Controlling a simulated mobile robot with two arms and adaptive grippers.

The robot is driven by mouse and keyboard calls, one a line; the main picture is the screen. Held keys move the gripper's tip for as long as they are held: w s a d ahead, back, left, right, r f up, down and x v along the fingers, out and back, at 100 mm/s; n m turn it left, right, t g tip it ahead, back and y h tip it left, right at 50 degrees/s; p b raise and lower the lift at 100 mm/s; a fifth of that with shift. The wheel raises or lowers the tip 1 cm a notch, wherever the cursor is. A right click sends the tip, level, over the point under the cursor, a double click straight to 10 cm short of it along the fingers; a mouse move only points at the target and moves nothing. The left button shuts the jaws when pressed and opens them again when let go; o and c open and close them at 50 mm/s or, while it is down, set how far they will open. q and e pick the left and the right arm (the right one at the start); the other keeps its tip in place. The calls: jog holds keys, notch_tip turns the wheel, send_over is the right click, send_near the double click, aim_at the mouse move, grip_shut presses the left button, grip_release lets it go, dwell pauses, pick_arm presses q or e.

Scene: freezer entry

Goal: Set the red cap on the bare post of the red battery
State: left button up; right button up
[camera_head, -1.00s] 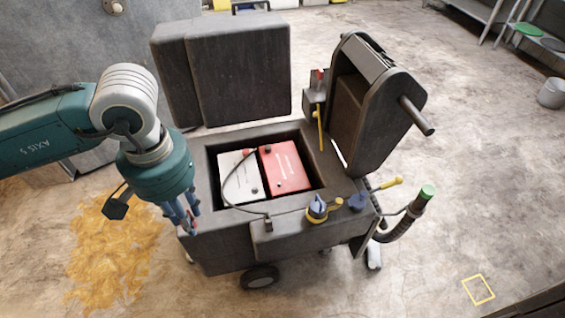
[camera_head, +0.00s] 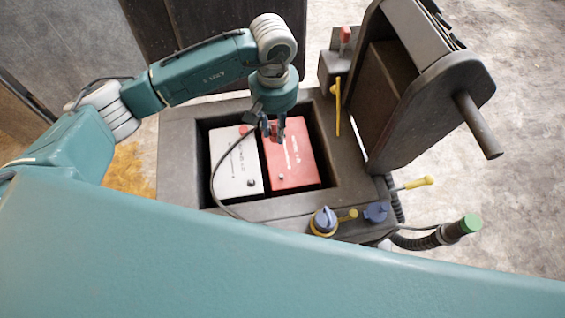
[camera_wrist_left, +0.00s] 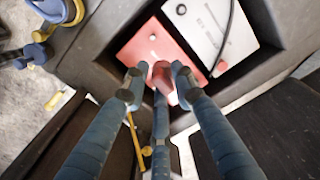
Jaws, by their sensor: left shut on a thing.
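The red battery (camera_head: 296,163) lies in the cart's open bay, right of the white battery in the head view. My left gripper (camera_head: 273,133) is above the red battery's back end. In the left wrist view its fingers (camera_wrist_left: 160,84) are shut around the small red cap (camera_wrist_left: 163,72). The cap appears over the battery's near edge in that view. The bare post under the cap is hidden, and I cannot tell whether they touch. My right gripper is not in view.
The white battery (camera_head: 232,172) carries another red cap (camera_head: 243,130). A black cable (camera_head: 213,180) loops over the bay. The bay's dark rim (camera_head: 180,165) surrounds both batteries. A tall dark panel with a handle (camera_head: 420,90) stands at right. Blue-and-yellow connectors (camera_head: 325,219) sit in front.

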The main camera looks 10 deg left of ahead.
pick_arm(q)
jog(key=shift+n, duration=0.7)
jog(key=f, duration=0.4)
jog(key=s+d+f+b, duration=0.1)
jog(key=f, duration=0.4)
jog(key=f+b, duration=0.1)
jog(key=f, duration=0.4)
jog(key=shift+s+d+f, duration=0.1)
jog(key=shift+s+d, duration=0.1)
jog(key=shift+d, duration=0.2)
jog(key=shift+f, duration=0.15)
jog(key=shift+f+b, duration=0.7)
jog(key=shift+f, duration=0.25)
jog(key=shift+f+b, duration=0.55)
jog(key=shift+f, duration=0.45)
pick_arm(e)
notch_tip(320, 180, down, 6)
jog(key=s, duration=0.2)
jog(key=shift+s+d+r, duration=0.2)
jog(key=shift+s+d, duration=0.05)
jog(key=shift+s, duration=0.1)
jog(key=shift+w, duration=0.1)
